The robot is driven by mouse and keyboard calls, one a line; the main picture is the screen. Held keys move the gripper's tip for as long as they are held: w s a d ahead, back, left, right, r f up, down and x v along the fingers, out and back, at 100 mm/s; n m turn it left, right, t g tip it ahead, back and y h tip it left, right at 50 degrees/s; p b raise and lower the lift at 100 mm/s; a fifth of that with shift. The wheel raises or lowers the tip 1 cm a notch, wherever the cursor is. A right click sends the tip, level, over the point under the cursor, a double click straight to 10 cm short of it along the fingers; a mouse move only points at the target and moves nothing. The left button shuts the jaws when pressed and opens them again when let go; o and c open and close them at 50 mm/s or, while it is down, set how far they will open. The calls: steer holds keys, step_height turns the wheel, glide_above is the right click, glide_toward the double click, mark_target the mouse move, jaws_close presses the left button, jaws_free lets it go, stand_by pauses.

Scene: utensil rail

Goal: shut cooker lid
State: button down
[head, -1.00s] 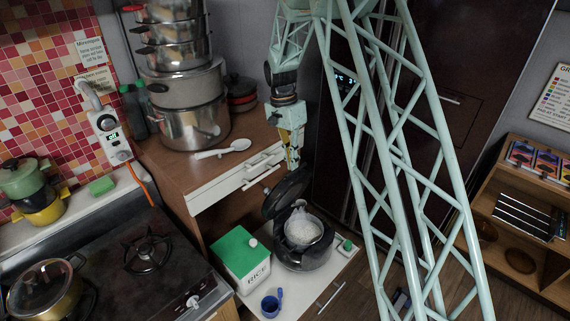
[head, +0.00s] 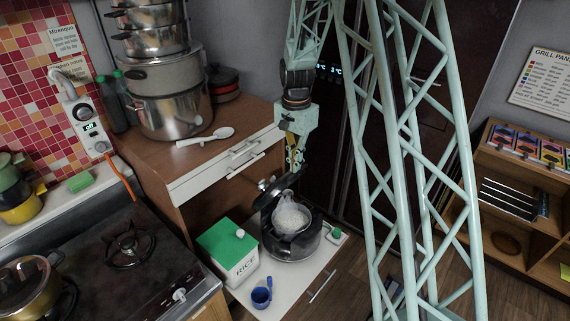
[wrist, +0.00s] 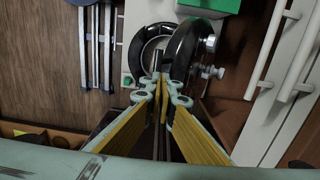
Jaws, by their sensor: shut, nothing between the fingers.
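The cooker (head: 293,247) is a dark, round pot on a white surface. Its inner pot (head: 290,218) shows pale contents. The dark lid (head: 266,201) stands raised at the cooker's back left, with a knob on its outer side. In the wrist view the lid (wrist: 184,62) is a steep black disc beside the cooker's round opening (wrist: 146,48). My gripper (head: 293,168) points down just behind the cooker, close to the lid. In the wrist view its fingertips (wrist: 160,80) are together and empty by the lid's lower edge. I cannot tell whether they touch it.
A white rice box with a green lid (head: 228,252) and a blue cup (head: 262,296) stand left of the cooker. Behind are drawers (head: 232,166) with protruding handles and stacked pots (head: 170,110). A stove (head: 125,270) is at left, a wooden shelf (head: 510,200) at right.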

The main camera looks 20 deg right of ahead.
steer(key=s+d+f+b, duration=0.3)
steer(key=s+f+b, duration=0.4)
steer(key=f, duration=0.4)
steer(key=s+d+f+b, duration=0.4)
steer(key=s+f+b, duration=0.3)
steer(key=f, duration=0.5)
steer(key=shift+s+d, duration=0.25)
steer(key=shift+s, duration=1)
steer(key=s+d+r, duration=0.3)
steer(key=s+r, duration=0.1)
steer(key=s, duration=0.4)
steer(key=shift+d+r+p, duration=0.3)
steer(key=shift+p, duration=0.15)
steer(key=shift+w, duration=0.1)
